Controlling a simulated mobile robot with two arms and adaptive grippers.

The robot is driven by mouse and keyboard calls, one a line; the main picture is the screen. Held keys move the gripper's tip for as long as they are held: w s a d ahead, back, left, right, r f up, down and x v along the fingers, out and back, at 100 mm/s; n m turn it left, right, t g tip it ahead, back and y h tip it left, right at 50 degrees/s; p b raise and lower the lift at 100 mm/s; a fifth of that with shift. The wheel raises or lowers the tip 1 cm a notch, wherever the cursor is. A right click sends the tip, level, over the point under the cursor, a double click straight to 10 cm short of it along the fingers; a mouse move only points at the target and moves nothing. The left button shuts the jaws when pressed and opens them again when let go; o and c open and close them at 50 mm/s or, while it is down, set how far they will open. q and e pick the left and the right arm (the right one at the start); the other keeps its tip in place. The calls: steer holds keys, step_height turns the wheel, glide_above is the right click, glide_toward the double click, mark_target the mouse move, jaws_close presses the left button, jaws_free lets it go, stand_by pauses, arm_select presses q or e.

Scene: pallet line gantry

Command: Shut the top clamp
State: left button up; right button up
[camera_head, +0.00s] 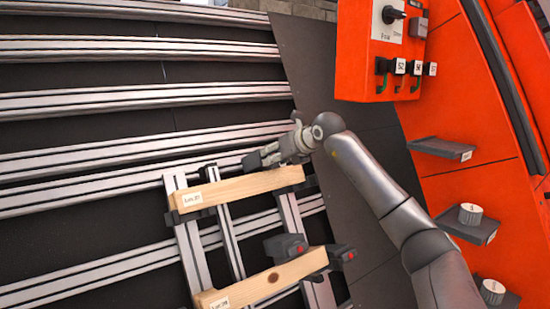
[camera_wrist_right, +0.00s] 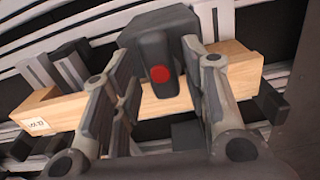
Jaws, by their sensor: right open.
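The top wooden beam (camera_head: 240,188), with a white label at its left end, lies across a rail frame; it also shows in the right wrist view (camera_wrist_right: 235,82). The top clamp (camera_wrist_right: 158,45), dark grey with a red tip, stands at this beam in the right wrist view, its red tip in front of the wood. In the head view it is mostly hidden by my right gripper. My right gripper (camera_head: 262,158) is open at the beam's far side, its fingers (camera_wrist_right: 160,85) on either side of the clamp. Contact cannot be told. My left gripper is not in view.
A lower wooden beam (camera_head: 262,282) has its own dark clamp (camera_head: 285,248) with a red tip. Metal rails (camera_head: 130,103) run across the left. An orange cabinet (camera_head: 465,130) with a switch box (camera_head: 380,50) and small shelves (camera_head: 440,147) stands to the right.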

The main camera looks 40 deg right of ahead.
steer(key=b+v, duration=0.1)
steer(key=v, duration=0.7)
steer(key=shift+s+r, duration=0.25)
steer(key=shift+s, duration=0.15)
